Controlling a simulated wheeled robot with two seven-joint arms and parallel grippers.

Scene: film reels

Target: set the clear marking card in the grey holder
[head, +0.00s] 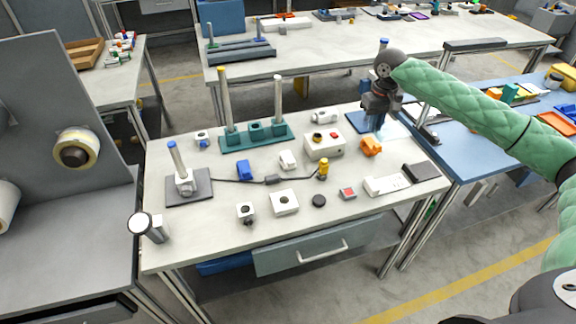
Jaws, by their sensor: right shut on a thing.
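My right gripper (376,122) points down over the back right of the light workbench, above and beside a dark blue mat (357,123). It is shut on a small, pale, see-through piece that looks like the clear marking card; its outline is hard to make out against the bench. A low, pale grey block (384,186) near the front right edge may be the grey holder, but I cannot be sure. My left gripper is not in view.
A cable crosses the middle. Small bare patches lie between them.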

